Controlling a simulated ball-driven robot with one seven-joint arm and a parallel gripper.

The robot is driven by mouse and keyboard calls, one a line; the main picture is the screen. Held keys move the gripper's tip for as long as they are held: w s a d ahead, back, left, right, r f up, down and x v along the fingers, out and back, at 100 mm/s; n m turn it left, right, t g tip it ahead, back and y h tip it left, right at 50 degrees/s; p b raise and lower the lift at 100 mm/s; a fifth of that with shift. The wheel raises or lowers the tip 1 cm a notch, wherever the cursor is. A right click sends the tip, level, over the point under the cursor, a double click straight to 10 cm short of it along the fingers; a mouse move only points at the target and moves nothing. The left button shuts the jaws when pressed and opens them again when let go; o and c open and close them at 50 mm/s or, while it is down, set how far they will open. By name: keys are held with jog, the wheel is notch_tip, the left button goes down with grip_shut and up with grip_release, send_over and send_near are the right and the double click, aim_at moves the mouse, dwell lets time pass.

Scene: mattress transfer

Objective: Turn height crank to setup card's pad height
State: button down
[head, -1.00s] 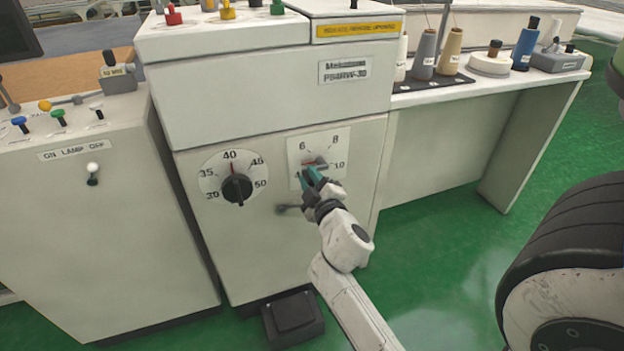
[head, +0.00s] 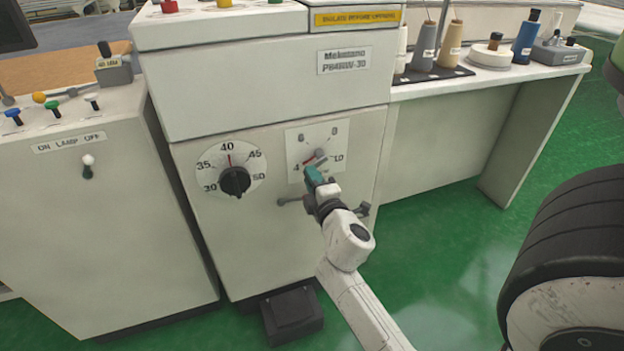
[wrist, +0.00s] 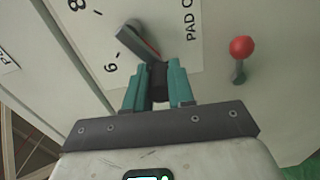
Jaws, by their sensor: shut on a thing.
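The height crank is a grey arm (wrist: 132,42) with a dark knob (wrist: 158,82), seen close up in the wrist view. In the head view its hub (head: 320,154) sits on a white dial plate (head: 299,140) marked 4 to 10, on the machine's front. A red pointer (head: 308,160) lies toward the 4. My gripper (head: 312,174) is at the plate's lower edge. In the wrist view its teal fingers (wrist: 160,84) are shut around the knob, which they partly hide. I cannot make out a setup card.
A black knob (head: 235,181) on a 30–50 dial is left of the plate. A grey lever (head: 290,202) is below it. A red-balled lever (wrist: 241,48) shows in the wrist view. A dark floor box (head: 292,316) and a black tyre (head: 570,235) stand lower down.

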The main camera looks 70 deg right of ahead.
jog(key=shift+f, duration=0.15)
jog(key=c, duration=1)
grip_release()
jog(key=shift+o, duration=0.2)
jog(key=b+v, duration=0.3)
jog(key=v, duration=0.8)
